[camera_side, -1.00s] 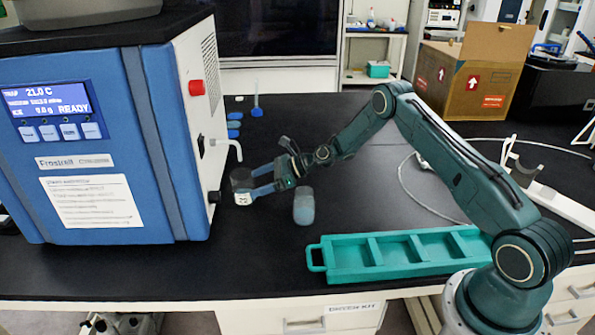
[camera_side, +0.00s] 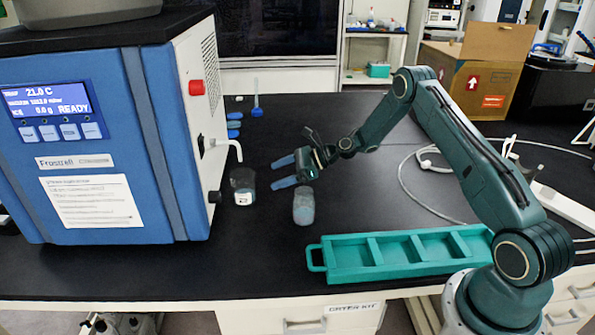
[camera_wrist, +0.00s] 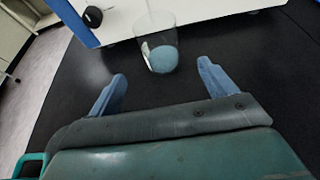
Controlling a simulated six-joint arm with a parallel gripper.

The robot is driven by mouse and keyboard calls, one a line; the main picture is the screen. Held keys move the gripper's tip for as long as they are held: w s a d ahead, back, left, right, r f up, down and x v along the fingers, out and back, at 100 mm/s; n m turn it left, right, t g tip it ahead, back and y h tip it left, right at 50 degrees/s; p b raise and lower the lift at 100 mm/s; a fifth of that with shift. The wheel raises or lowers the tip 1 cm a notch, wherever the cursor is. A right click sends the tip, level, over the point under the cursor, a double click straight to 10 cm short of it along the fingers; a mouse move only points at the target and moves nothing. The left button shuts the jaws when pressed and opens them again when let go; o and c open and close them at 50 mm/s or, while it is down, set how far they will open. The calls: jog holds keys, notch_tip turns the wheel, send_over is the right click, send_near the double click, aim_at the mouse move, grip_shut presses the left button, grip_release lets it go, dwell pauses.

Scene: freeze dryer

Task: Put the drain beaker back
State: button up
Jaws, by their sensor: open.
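The drain beaker (camera_side: 243,187) is a small clear cup with a white label and blue-grey contents. It stands upright on the black bench beside the dryer's right side, near the white drain spout (camera_side: 226,145). In the wrist view the beaker (camera_wrist: 158,50) stands ahead of the fingers, near the dryer's base. My gripper (camera_side: 279,173) is open and empty, to the right of the beaker and apart from it. Its two blue fingers also show in the wrist view (camera_wrist: 162,82), spread with bare bench between them.
A second vessel with a blue-grey lower part (camera_side: 304,206) stands just right of the beaker, near my gripper. A teal tray (camera_side: 330,262) lies in front. The blue freeze dryer (camera_side: 150,130) blocks the left. Blue items (camera_side: 233,125) lie behind; a white cable (camera_side: 402,180) curls right.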

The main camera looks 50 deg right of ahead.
jog(key=s+a+r+n+g+h, duration=0.25)
jog(key=s+a+r+n, duration=0.25)
jog(key=s+r+n, duration=0.45)
jog(key=s+a+r+n+g+h, duration=0.1)
jog(key=s+a+r+n+h, duration=0.4)
jog(key=r, duration=0.7)
jog(key=s+r+n+h, duration=0.1)
jog(key=s+n, duration=0.5)
jog(key=s, duration=0.7)
jog(key=s+d+r+n+h, duration=0.1)
jog(key=s+n, duration=0.5)
jog(key=s, duration=0.8)
jog(key=shift+d+r, duration=0.2)
jog(key=shift+r, duration=0.6)
